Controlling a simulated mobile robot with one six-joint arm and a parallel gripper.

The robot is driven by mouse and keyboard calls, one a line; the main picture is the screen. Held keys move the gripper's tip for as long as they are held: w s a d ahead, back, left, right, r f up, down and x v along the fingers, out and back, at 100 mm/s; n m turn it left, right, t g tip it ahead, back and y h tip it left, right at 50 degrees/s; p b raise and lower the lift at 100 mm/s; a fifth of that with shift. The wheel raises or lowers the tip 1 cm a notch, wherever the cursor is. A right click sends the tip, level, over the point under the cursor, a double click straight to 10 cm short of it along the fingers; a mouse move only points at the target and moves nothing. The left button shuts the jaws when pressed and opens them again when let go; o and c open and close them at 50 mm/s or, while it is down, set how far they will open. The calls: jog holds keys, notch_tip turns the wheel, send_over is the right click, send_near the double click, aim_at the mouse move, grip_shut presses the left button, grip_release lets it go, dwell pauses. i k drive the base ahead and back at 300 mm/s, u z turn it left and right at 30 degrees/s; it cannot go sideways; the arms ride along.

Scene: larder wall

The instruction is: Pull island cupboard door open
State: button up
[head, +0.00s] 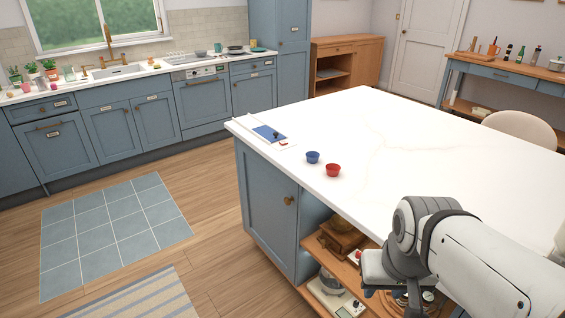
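The island cupboard door (268,208) is a blue panel on the left end of the white-topped island. It looks shut, flush with the island's end. A round brass knob (289,201) sits near its right edge, in the upper half. My gripper (393,288) is at the lower right, in front of the island's open shelves and to the right of the door, well apart from the knob. My arm's links partly hide it, and its fingers cannot be made out clearly.
Open shelves (318,246) with kitchen items lie right of the door. Floor left of the island is clear, with a tiled mat (115,230) and striped rug (145,300).

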aim_at(270, 197)
jog(key=u, duration=0.7)
jog(key=i, duration=1.15)
jog(key=u, duration=0.85)
